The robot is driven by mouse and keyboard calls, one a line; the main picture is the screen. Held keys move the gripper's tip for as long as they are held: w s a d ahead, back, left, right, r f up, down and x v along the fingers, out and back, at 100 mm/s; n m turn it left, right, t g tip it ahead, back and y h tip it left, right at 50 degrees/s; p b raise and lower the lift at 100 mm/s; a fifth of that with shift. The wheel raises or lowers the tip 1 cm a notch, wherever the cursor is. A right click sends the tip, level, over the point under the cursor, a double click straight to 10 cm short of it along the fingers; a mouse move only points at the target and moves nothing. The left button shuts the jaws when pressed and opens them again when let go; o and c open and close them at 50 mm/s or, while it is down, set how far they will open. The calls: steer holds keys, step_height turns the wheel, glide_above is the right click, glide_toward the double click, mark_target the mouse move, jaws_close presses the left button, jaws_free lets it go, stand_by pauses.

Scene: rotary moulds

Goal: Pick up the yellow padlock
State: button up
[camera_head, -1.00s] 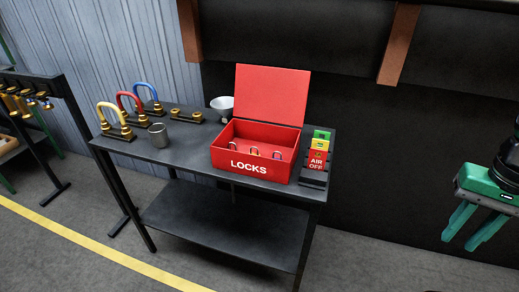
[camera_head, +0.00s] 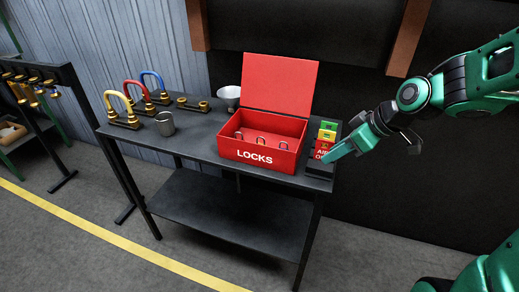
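The red LOCKS box (camera_head: 258,155) stands on the dark table with its lid up. Several small padlocks lie inside, mostly hidden by the front wall. One padlock (camera_head: 261,141) shows near the middle and another (camera_head: 284,145) to its right. They are too small to tell for sure which is yellow. My gripper (camera_head: 332,154) is at the table's right end, in front of the red, yellow and green tag stack and right of the box, apart from the box. Its fingers are seen side-on, so I cannot tell how far apart they are.
The tag stack (camera_head: 327,135) stands close right of the box.

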steer(key=w+a+r+n+y, duration=0.2)
steer(key=w+a+n+y, duration=0.2)
steer(key=a, duration=0.6)
steer(key=w+a+f, duration=0.2)
steer(key=a, duration=0.1)
steer(key=w+a+f+m+t+y, duration=0.1)
steer(key=w+a+f, duration=0.1)
steer(key=w+a, duration=0.1)
steer(key=w+a+f+m+t+y, duration=0.1)
steer(key=w+a+f, duration=0.1)
steer(key=w+a, duration=0.1)
steer(key=shift+w+a+f, duration=0.1)
steer(key=shift+w+a, duration=0.1)
steer(key=shift+a, duration=0.15)
steer(key=shift+c, duration=0.7)
jaws_close()
